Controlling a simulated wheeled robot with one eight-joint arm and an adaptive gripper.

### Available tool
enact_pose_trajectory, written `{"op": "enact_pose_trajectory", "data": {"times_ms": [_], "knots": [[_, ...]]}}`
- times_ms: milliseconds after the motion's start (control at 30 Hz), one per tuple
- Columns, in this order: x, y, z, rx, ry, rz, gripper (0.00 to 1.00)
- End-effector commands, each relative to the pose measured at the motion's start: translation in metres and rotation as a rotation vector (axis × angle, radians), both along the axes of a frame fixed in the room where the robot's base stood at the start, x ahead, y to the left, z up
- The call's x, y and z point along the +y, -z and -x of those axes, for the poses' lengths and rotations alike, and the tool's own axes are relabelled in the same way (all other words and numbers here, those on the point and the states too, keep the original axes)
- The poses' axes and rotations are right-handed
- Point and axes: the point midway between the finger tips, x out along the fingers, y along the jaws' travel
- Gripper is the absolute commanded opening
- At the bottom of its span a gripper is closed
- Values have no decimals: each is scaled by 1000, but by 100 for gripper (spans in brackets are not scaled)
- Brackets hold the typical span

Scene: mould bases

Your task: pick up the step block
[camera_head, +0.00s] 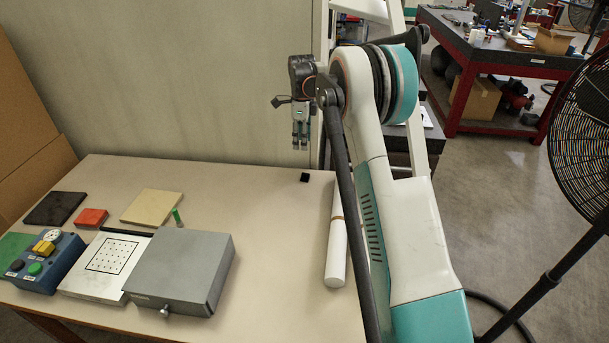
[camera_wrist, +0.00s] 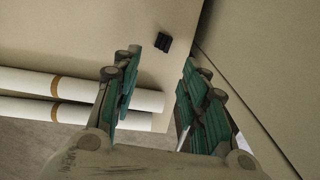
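The step block appears to be the small black block (camera_head: 305,177) lying on the table near its back edge, to the left of my arm. It also shows in the wrist view (camera_wrist: 163,42), beyond the fingertips and roughly between them. Its stepped shape is too small to make out clearly. My gripper (camera_head: 300,143) hangs above the back of the table with its fingers pointing down, apart from the block. In the wrist view the two green-padded fingers (camera_wrist: 161,65) are spread, with nothing between them.
White tubes with tan bands (camera_wrist: 75,84) lie near the block; one shows beside my arm (camera_head: 336,245). A grey box (camera_head: 185,262), dotted plate (camera_head: 112,253), blue button box (camera_head: 45,263) and flat coloured pieces occupy the table's left. Its middle is clear. A wall stands behind.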

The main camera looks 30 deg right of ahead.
Motion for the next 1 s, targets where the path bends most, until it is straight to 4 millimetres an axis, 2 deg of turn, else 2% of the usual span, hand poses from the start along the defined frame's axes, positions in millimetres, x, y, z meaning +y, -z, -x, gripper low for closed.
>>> {"op": "enact_pose_trajectory", "data": {"times_ms": [200, 367, 533, 700, 1000], "knots": [[-14, 25, -9, 27, 110, -9, 40], [-15, 47, -9, 31, 121, -10, 40], [-15, 80, -9, 30, 119, -11, 40], [-15, 104, -9, 29, 118, -10, 40], [-16, 121, -10, 29, 118, -10, 40]]}}
